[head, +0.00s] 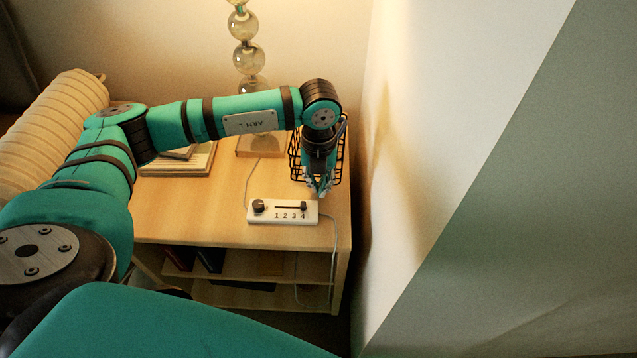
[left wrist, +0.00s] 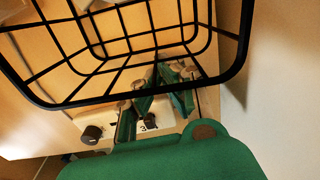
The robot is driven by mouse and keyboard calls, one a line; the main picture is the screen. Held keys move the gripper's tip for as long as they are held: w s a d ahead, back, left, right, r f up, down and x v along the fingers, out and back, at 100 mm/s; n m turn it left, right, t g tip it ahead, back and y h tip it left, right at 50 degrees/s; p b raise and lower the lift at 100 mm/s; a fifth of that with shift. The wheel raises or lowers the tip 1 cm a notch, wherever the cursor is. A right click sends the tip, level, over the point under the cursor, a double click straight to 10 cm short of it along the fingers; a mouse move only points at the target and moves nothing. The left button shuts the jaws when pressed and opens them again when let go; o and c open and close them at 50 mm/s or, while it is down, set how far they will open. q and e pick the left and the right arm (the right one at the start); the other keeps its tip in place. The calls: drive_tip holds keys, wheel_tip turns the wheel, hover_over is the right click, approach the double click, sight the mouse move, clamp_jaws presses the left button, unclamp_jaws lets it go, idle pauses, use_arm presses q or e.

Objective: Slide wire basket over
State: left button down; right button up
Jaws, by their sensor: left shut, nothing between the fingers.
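The black wire basket (head: 294,166) stands near the right end of the wooden table, close to the wall. My left gripper (head: 321,190) points down in front of it and hides much of its middle. The gripper is shut and holds nothing. In the left wrist view the basket (left wrist: 245,45) fills the upper part, with its rim crossing close to the camera. The gripper fingers (left wrist: 155,88) show beside the wires there; I cannot tell whether they touch. My right gripper is not in view.
A white control box (head: 283,212) with a knob, slider and digits lies just in front of the basket; its cable hangs over the table's front edge. A lamp (head: 249,57) stands behind, and books (head: 180,160) lie left. The wall (head: 400,150) bounds the right side.

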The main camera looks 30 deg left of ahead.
use_arm(q)
drive_tip(key=w, duration=0.1)
drive_tip(key=w+a, duration=0.1)
drive_tip(key=w, duration=0.1)
drive_tip(key=shift+w+a+f+b, duration=0.15)
drive_tip(key=shift+a+b, duration=0.1)
drive_tip(key=shift+b, duration=0.15)
drive_tip(key=shift+w+a, duration=0.3)
drive_tip(key=shift+w, duration=0.3)
drive_tip(key=shift+w+a, duration=0.3)
drive_tip(key=shift+w, duration=0.25)
drive_tip(key=shift+w+a, duration=0.15)
drive_tip(key=shift+w, duration=0.15)
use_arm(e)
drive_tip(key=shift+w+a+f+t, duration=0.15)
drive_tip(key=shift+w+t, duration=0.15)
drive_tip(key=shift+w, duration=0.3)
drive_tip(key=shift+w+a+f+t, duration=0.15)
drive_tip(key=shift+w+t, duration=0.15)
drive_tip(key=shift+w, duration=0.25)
use_arm(q)
drive_tip(key=shift+r, duration=0.25)
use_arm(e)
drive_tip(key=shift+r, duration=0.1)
